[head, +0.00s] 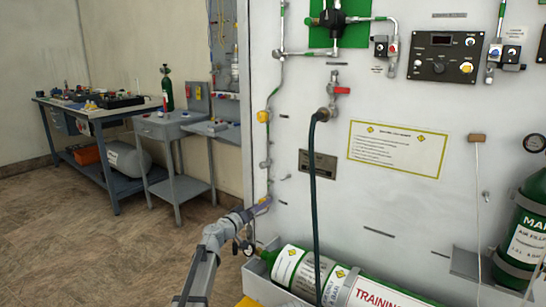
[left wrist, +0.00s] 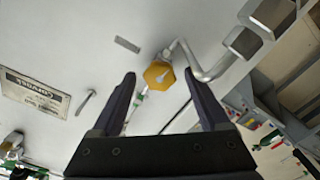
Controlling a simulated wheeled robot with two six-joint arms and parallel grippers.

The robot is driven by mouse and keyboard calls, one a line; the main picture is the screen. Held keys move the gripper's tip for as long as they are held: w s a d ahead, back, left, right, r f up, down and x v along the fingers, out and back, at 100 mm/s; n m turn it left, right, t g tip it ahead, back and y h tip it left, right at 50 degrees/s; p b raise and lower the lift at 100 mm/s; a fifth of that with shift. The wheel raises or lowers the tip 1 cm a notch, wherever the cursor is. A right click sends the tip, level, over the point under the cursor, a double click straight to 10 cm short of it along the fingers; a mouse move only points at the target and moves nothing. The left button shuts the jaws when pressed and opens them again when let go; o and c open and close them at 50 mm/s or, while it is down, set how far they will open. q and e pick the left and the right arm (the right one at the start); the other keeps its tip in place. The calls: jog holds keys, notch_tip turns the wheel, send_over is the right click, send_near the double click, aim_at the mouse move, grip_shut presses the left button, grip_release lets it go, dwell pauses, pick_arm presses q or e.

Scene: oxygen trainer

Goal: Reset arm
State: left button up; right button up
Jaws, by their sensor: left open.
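My left arm comes in from the bottom of the head view, with its gripper (head: 261,205) at the lower left edge of the white panel (head: 400,215). In the left wrist view the two dark fingers of the left gripper (left wrist: 160,76) are spread apart with nothing clamped between them. A yellow faceted knob (left wrist: 157,73) with a pale pointer shows in the gap between the fingertips. I cannot tell whether the fingers touch it. My right gripper is not in view.
A green and white cylinder (head: 290,268) lies below the panel, close to my left arm. A dark hose (head: 312,170) hangs from the panel. A green cylinder (head: 525,225) stands at right. Workbenches (head: 100,112) stand at left, with clear floor (head: 80,230) before them.

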pick_arm(q)
jog(key=s+a+m, duration=0.4)
jog(key=s, duration=0.2)
jog(key=x, duration=0.8)
jog(key=shift+w, duration=0.3)
dwell(0.5)
